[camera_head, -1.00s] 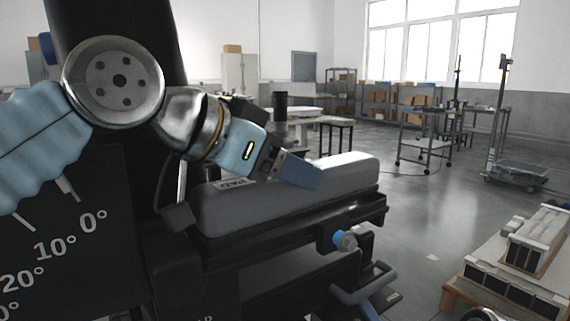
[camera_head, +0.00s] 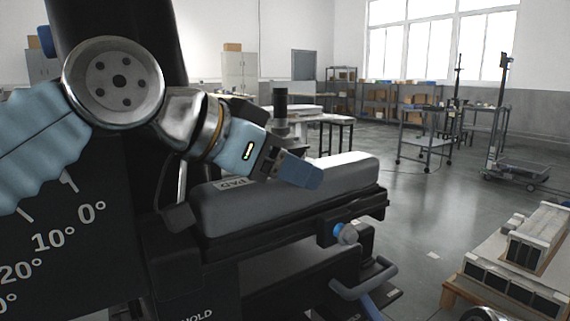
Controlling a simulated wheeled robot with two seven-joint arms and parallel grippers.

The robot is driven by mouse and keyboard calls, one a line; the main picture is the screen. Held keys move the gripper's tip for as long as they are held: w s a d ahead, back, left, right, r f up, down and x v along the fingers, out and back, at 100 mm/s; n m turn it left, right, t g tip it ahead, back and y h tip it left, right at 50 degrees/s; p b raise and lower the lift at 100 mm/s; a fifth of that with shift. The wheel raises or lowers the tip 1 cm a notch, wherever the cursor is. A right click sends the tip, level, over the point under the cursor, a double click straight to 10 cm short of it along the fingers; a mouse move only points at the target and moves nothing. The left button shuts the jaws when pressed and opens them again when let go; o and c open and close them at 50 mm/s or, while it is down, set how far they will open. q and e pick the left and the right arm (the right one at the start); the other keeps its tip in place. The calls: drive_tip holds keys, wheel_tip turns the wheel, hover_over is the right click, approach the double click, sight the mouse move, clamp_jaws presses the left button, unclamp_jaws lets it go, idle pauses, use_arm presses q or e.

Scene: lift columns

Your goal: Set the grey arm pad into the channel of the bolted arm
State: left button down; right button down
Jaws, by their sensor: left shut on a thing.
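The grey arm pad (camera_head: 345,172) is a long rounded cushion with a "PAD" label near its left end. It lies lengthwise along the black channel (camera_head: 300,224) of the bolted arm; its underside and far side are hidden, so I cannot tell if it is fully seated. My left gripper (camera_head: 297,170) reaches down from the upper left and is shut on the pad near its middle, with a blue fingertip over the top. The far finger is hidden.
A blue-tipped knob (camera_head: 345,234) sticks out below the channel, with a bent blue-grey handle (camera_head: 362,282) under it. A black panel with degree marks (camera_head: 60,250) stands at left. Crates on a pallet (camera_head: 520,255) are at lower right.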

idle(0.4)
use_arm(q)
unclamp_jaws()
drive_tip(key=shift+f, duration=0.1)
drive_tip(key=shift+r, duration=0.2)
idle(0.4)
drive_tip(key=shift+r+p, duration=2.4)
drive_tip(key=shift+r, duration=1)
